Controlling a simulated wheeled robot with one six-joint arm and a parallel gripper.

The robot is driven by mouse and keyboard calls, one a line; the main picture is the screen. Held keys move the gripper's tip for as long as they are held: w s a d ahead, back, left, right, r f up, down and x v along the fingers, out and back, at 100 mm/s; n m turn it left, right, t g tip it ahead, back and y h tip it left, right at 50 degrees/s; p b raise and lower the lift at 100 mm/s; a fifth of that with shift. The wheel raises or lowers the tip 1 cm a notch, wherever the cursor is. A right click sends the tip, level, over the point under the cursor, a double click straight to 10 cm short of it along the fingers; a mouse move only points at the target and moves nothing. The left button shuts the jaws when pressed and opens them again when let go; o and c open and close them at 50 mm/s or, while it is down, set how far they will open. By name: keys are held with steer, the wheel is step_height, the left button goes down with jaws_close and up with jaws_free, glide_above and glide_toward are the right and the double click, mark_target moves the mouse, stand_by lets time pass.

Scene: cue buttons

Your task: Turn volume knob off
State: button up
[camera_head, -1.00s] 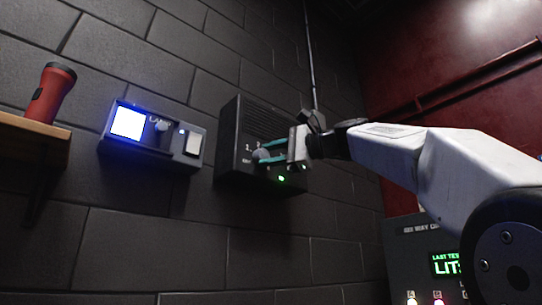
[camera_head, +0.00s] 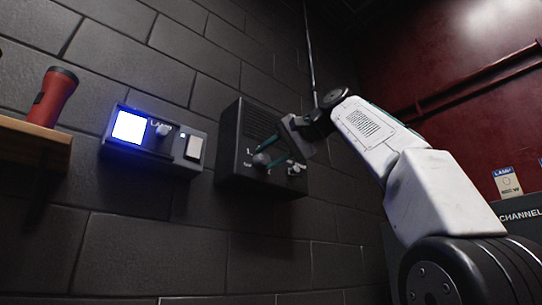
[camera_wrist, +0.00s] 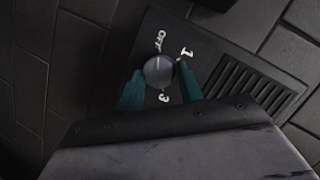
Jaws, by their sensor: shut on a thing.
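The volume knob (camera_head: 261,159) is a round grey knob on the front of the dark speaker box (camera_head: 234,137) on the wall. In the wrist view the knob (camera_wrist: 158,70) sits among the labels OFF, 1 and 3, with a pale mark that appears to face OFF. My gripper (camera_head: 268,156) has its teal fingers on either side of the knob and is shut on it. It also shows in the wrist view (camera_wrist: 160,82). The lower label is partly covered in the head view.
A second small knob (camera_head: 293,169) is on the speaker box, right of my fingers. A lamp panel (camera_head: 155,141) with a lit blue-white square and switch is to the left.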

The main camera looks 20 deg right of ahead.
mark_target(266, 159)
steer(key=shift+a+f+n, duration=0.1)
steer(key=shift+n, duration=0.4)
steer(key=shift+h, duration=0.3)
steer(key=o, duration=1)
steer(key=shift+v, duration=1.5)
steer(key=shift+s+d, duration=0.25)
steer(key=shift+s, duration=0.2)
steer(key=s+d, duration=0.5)
steer(key=s, duration=0.4)
steer(key=shift+d, duration=0.4)
